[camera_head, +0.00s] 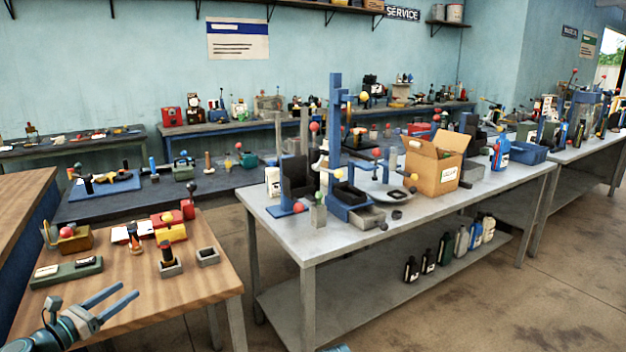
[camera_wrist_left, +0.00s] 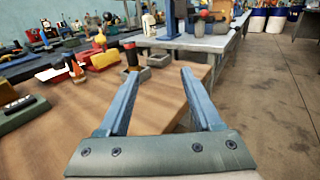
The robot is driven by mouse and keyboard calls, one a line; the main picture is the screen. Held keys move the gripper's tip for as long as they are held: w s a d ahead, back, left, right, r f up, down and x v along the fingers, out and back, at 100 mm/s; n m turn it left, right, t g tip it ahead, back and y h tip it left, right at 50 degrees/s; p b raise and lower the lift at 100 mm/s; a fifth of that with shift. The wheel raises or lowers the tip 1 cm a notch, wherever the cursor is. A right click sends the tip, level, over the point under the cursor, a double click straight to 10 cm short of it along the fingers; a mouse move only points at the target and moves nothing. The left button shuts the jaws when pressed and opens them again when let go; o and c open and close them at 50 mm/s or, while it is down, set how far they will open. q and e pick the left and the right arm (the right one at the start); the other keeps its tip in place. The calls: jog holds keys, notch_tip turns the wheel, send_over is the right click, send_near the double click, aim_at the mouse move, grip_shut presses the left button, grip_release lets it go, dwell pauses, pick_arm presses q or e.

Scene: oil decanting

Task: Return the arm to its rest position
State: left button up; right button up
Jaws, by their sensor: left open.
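My left gripper (camera_head: 113,302) is at the lower left of the head view, over the front part of the wooden table (camera_head: 125,275). Its two blue fingers are apart, with nothing between them. In the left wrist view the open fingers (camera_wrist_left: 155,95) point across the wooden tabletop (camera_wrist_left: 70,130) toward its far right corner. My right gripper is not in view.
On the wooden table stand a dark-capped bottle in a grey holder (camera_head: 169,262), an empty grey holder (camera_head: 207,257), a green tray (camera_head: 66,272) and a yellow box (camera_head: 171,233). A metal bench (camera_head: 320,240) with a cardboard box (camera_head: 433,165) stands right. Floor between is clear.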

pick_arm(q)
jog(key=s+d+f+m+g, duration=0.1)
jog(key=d+f+m+g, duration=0.35)
jog(key=d, duration=0.55)
jog(key=d+f+m+g+h, duration=0.1)
jog(key=d+f+m+g, duration=0.2)
jog(key=d+f+m, duration=0.45)
jog(key=s+d+f+m+g, duration=0.15)
jog(key=d+m+g, duration=0.25)
jog(key=d, duration=0.8)
jog(key=s+d+f+m+g+y, duration=0.3)
jog(key=s+d+f+m+y, duration=0.15)
jog(key=s+d+m, duration=0.35)
jog(key=s+d+f+m+g+y, duration=0.25)
jog(key=s+f+m+y, duration=0.35)
jog(key=m, duration=0.5)
notch_tip(320, 180, up, 18)
jog(key=p, duration=1.5)
jog(key=shift+s+d+f+h, duration=0.2)
jog(key=shift+s+d+h, duration=0.1)
jog(key=shift+s+h, duration=0.05)
